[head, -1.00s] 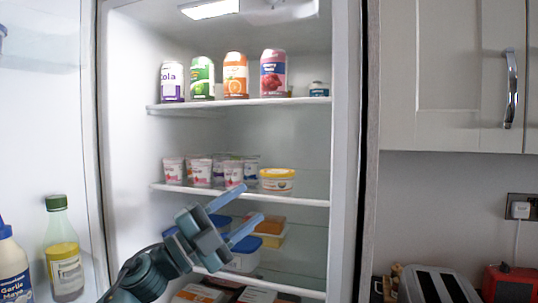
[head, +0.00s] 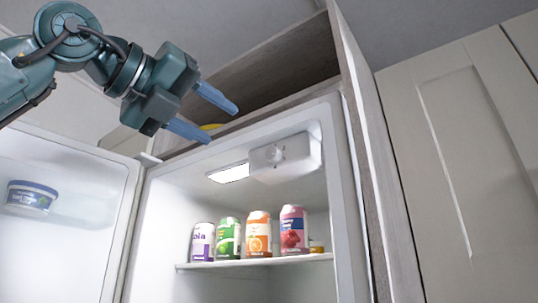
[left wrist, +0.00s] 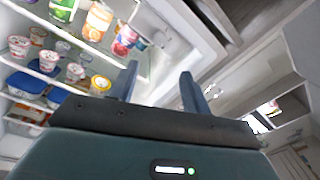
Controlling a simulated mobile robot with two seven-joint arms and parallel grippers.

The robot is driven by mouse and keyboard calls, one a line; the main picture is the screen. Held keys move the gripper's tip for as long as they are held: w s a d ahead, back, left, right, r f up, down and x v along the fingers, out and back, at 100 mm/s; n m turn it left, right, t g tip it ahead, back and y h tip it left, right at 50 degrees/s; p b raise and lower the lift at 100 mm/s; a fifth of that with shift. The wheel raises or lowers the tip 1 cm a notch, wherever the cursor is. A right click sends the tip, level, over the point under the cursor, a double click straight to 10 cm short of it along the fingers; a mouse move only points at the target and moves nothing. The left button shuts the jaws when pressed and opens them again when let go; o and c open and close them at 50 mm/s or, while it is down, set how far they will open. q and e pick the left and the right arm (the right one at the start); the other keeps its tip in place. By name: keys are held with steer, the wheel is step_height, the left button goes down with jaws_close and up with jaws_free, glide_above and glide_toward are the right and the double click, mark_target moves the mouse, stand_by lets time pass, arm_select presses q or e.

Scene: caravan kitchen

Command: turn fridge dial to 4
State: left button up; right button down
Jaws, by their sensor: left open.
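The fridge dial (head: 275,154) is a small round white knob on the front of the white control box (head: 300,157) at the top inside the open fridge. Its number marks are too small to read. My left gripper (head: 223,122) is open and empty, above and to the left of the dial, in front of the fridge's top edge and the wooden cupboard opening. It is apart from the dial. In the left wrist view, the two fingers (left wrist: 158,85) stand apart with nothing between them. My right gripper is not in view.
A lit lamp (head: 229,173) sits left of the control box. Several cans (head: 257,234) stand on the top shelf (head: 200,265) below. A tall cupboard door (head: 470,150) is at the right.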

arm_select(q)
steer(key=p, duration=0.4)
glide_toward(270, 153)
steer(key=x, duration=0.6)
steer(key=shift+w+d+r, duration=0.2)
steer(key=shift+w+d+p, duration=0.25)
steer(key=shift+p, duration=0.05)
steer(key=shift+w+d+f, duration=0.15)
steer(key=shift+w+d, duration=0.05)
steer(key=shift+w, duration=0.05)
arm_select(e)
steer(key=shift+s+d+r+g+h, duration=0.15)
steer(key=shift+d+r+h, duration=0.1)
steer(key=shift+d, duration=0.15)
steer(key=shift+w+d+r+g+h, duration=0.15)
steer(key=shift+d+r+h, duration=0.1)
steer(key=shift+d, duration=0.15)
arm_select(q)
steer(key=shift+c, duration=0.3)
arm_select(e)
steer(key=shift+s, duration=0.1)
arm_select(q)
steer(key=c, duration=0.9)
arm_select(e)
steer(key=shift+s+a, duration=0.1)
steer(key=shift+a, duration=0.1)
